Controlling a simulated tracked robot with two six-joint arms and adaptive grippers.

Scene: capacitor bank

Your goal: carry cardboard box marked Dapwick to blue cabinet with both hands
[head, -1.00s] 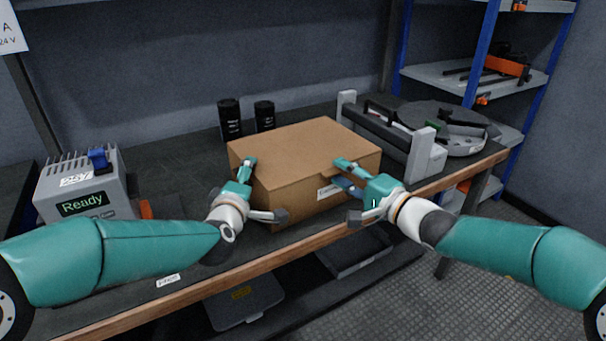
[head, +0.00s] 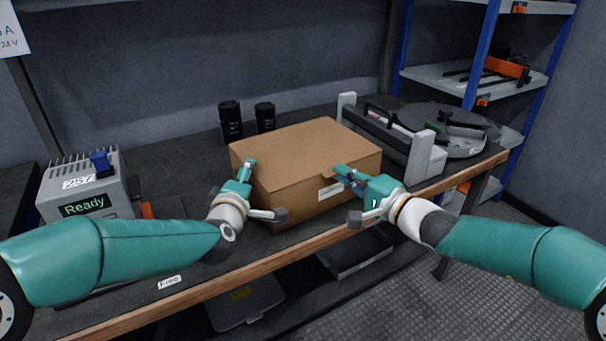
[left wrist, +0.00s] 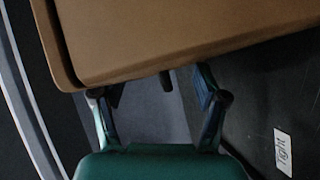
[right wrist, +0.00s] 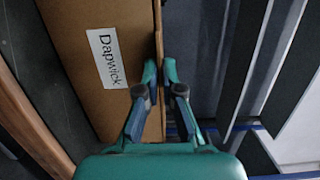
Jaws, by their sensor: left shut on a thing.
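The cardboard box (head: 300,160) sits on the dark workbench near its front edge. Its label reads Dapwick in the right wrist view (right wrist: 107,58). My left gripper (head: 258,188) is shut on the box at its left end; in the left wrist view the box (left wrist: 170,35) hides its fingertips. My right gripper (head: 347,195) is at the box's right front. In the right wrist view its fingertips (right wrist: 159,72) lie close together on either side of the box's edge; whether they grip it I cannot tell. No blue cabinet can be made out.
A grey device reading Ready (head: 85,190) stands on the bench (head: 175,210) at left. Two black cylinders (head: 231,120) stand behind the box. A grey frame (head: 423,150) and round grey thing (head: 465,135) are at right. A blue-posted shelf (head: 440,78) stands beyond. Floor is clear at lower right.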

